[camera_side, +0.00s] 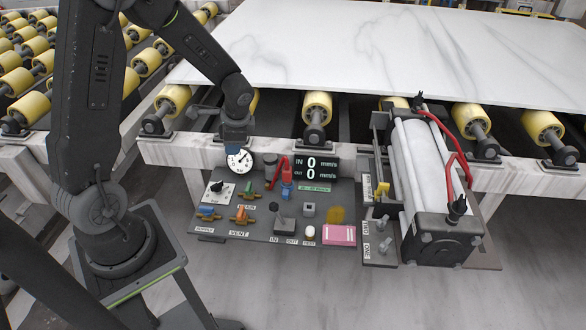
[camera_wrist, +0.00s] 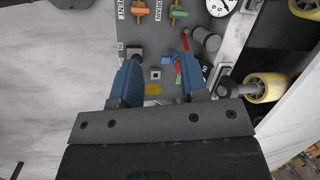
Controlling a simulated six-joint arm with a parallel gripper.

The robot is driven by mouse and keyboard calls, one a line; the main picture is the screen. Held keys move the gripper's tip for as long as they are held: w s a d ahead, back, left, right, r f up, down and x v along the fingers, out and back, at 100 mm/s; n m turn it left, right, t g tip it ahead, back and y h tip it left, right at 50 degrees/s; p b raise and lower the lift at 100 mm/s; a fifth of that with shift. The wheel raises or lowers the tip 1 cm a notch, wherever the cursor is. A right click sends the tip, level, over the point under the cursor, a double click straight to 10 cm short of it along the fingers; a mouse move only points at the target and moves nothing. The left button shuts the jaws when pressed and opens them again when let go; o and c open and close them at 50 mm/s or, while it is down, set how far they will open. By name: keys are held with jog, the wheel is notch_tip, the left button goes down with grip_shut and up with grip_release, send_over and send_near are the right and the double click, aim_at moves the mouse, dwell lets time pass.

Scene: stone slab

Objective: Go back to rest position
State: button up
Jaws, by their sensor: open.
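My gripper (camera_side: 234,143) hangs above the back left part of the dark control panel (camera_side: 262,228), close to the round pressure gauge (camera_side: 240,161) in the side view. In the wrist view my gripper (camera_wrist: 160,62) shows two blue fingers spread apart with nothing held between them. A small grey square button (camera_wrist: 155,73) and a yellow patch (camera_wrist: 153,90) on the panel show in the gap, beneath the fingers. A red lever (camera_wrist: 184,42) lies beside the right finger in that view; whether they touch is unclear.
A cylinder unit (camera_side: 432,180) with red hoses stands at right. Behind are yellow rollers (camera_side: 317,107) and a large white slab (camera_side: 370,45).

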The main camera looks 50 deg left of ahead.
jog(key=s+d+r+n+t, duration=0.3)
jog(key=d+r, duration=0.6)
jog(key=r, duration=0.3)
jog(key=s+d+r+n+t+h, duration=0.2)
jog(key=s+d+r+t+h, duration=0.1)
jog(key=s+d+r, duration=0.5)
jog(key=shift+s+d+h, duration=0.4)
jog(key=shift+s+d, duration=0.35)
jog(key=shift+d, duration=0.5)
